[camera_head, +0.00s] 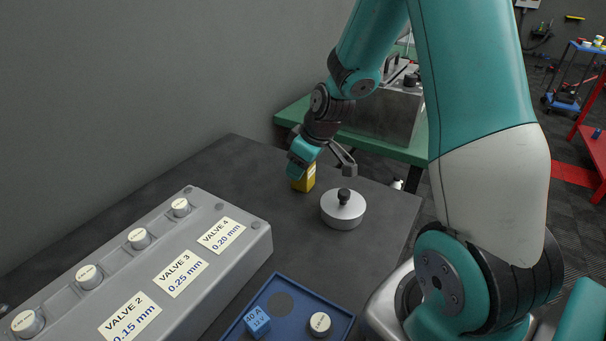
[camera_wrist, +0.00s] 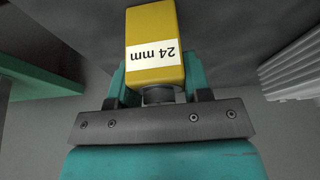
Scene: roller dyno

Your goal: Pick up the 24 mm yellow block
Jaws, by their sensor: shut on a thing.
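The yellow block (camera_wrist: 152,30) carries a white label reading "24 mm", which appears upside down in the wrist view. My gripper (camera_wrist: 155,90) is shut on the block, with teal fingers on both sides of its base end. In the head view the yellow block (camera_head: 305,179) shows just below my gripper (camera_head: 303,160), near the back of the dark table. The fingers partly hide it there. I cannot tell whether the block touches the table or is slightly above it.
A round metal weight with a black knob (camera_head: 342,210) stands close to the right of the block. A grey valve housing (camera_head: 215,262) with labels and round caps is at the left front. A blue tray (camera_head: 281,278) holds a blue block (camera_head: 257,321) and a round cap (camera_head: 320,323). A wall rises behind.

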